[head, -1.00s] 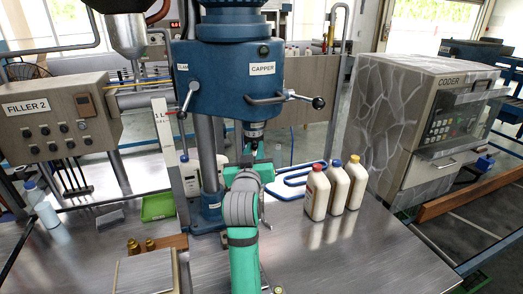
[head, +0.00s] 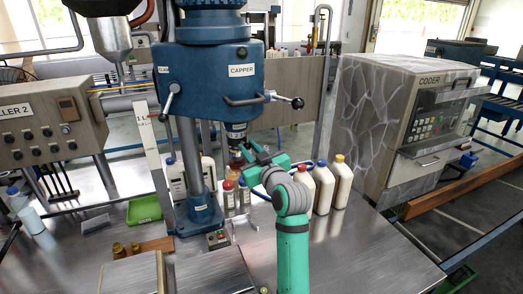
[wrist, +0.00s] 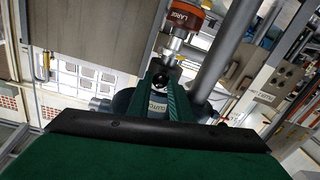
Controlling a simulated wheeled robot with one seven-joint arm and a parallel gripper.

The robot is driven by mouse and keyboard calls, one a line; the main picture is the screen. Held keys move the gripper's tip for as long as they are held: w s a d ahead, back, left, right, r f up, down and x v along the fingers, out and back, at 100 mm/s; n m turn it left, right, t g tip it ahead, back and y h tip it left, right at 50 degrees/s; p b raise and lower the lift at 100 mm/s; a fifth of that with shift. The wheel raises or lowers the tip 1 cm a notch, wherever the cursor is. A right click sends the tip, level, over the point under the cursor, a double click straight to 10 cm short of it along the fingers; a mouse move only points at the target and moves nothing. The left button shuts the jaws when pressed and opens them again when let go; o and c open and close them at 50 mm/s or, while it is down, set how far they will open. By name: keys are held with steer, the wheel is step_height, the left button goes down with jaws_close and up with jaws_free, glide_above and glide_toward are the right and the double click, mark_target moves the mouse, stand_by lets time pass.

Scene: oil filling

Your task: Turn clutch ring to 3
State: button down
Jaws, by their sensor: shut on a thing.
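The capper (head: 215,80) is a blue machine head on a grey column. Its spindle with the clutch ring (head: 236,132) hangs below, dark and silver. My gripper (head: 247,153) reaches the spindle from the right at the ring's height. In the wrist view, the green fingers (wrist: 163,95) close around a dark and silver round part of the spindle, which I take as the clutch ring (wrist: 160,80). A "CLUTCH"-like label shows between the fingers. A red-orange chuck (wrist: 186,16) marked "LARGE" is further along the spindle. The number setting is not readable.
Several bottles (head: 340,182) stand right of my arm, and others are behind the column (head: 190,175). A lever handle (head: 285,100) sticks out from the capper above my gripper. The coder (head: 410,110) stands at the right. The front right table is clear.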

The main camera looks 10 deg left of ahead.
steer(key=shift+w+d, duration=0.15)
steer(key=shift+d, duration=0.05)
steer(key=c, duration=1.6)
jaws_free()
steer(key=shift+a, duration=0.1)
steer(key=v, duration=1.1)
steer(key=shift+r, duration=0.1)
